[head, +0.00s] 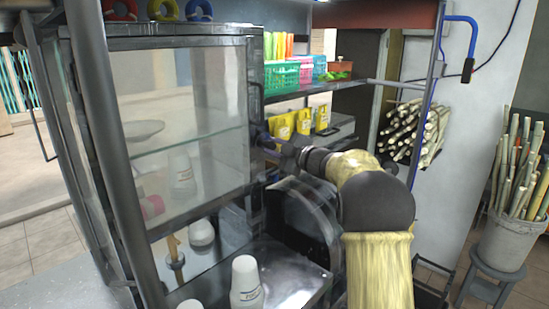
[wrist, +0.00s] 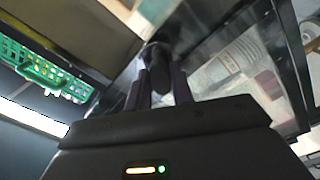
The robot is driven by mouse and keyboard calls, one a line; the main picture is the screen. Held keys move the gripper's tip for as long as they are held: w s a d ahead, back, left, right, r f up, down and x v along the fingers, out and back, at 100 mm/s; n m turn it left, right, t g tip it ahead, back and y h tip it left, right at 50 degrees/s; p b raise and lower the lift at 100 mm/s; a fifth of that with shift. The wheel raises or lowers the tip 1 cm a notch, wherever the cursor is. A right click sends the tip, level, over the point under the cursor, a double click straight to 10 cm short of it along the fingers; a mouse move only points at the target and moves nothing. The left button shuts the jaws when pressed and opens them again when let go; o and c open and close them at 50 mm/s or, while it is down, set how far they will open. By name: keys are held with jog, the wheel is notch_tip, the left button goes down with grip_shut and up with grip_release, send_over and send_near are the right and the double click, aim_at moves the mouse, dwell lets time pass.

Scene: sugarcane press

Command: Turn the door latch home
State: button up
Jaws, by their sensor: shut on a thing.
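The glass-fronted cabinet door (head: 170,105) with its dark metal frame fills the left of the head view. Its dark latch (wrist: 155,58) shows between my fingertips in the wrist view; in the head view it is mostly hidden by my gripper at the frame's right edge. My gripper (head: 267,141) reaches in from the right. In the wrist view my gripper (wrist: 160,83) is shut on the latch, one finger on each side. I cannot tell how far the latch is turned.
White cups (head: 246,282) stand on the metal counter (head: 290,270) below.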

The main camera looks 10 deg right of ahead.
jog(key=n+b, duration=0.1)
jog(key=n, duration=0.1)
jog(key=n+b, duration=0.1)
jog(key=b, duration=0.1)
jog(key=shift+f+n, duration=0.2)
jog(key=shift+n, duration=0.2)
jog(key=shift+r+n+b, duration=0.15)
jog(key=shift+n+b, duration=1)
jog(key=shift+n, duration=0.35)
jog(key=o, duration=1)
jog(key=shift+r, duration=0.1)
jog(key=b+v, duration=0.3)
jog(key=v, duration=1.4)
jog(key=shift+s+d+b, duration=0.15)
jog(key=shift+s+b, duration=0.05)
jog(key=shift+b, duration=0.1)
